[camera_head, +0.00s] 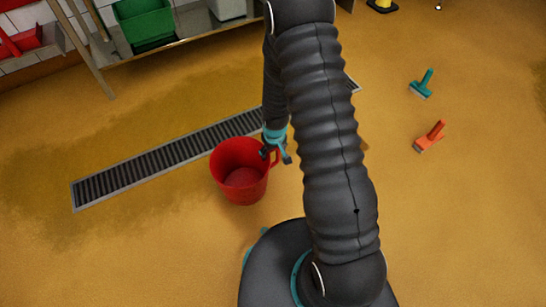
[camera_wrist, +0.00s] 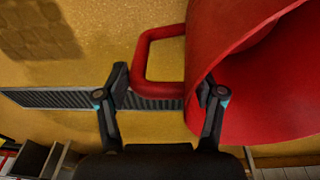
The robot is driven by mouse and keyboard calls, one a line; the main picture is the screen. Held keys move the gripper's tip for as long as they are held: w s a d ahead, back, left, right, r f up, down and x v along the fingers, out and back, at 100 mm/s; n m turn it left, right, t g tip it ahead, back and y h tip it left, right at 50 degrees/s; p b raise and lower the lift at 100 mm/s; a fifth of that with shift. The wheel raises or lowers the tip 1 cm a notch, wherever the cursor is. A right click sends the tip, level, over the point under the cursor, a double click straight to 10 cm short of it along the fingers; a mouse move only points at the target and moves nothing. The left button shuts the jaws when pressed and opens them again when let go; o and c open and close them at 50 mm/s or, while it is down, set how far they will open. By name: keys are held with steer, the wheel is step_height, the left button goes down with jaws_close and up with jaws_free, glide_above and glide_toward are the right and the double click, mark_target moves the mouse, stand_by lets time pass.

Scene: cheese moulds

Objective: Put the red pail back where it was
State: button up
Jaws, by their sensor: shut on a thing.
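The red pail (camera_head: 240,172) is in the head view, left of my arm, upright with its open top facing up and its handle on the right. It overlaps the near edge of the floor drain in the picture. I cannot tell whether its bottom touches the floor. My gripper (camera_head: 276,155) is at the handle side of the pail and is shut on it. In the wrist view the pail (camera_wrist: 245,60) fills the right side, and its loop handle lies between the fingers of my gripper (camera_wrist: 164,92). The exact contact is partly hidden.
A long grated drain (camera_head: 150,165) runs across the yellow floor. A teal brush (camera_head: 422,84) and an orange brush (camera_head: 430,137) lie at right. A shelf with a green crate (camera_head: 146,24) stands at upper left. The floor at left front is clear.

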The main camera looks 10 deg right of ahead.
steer(key=shift+f+b, duration=0.9)
steer(key=shift+f, duration=1)
steer(key=shift+f, duration=0.15)
steer(key=o, duration=1.5)
steer(key=shift+o, duration=0.2)
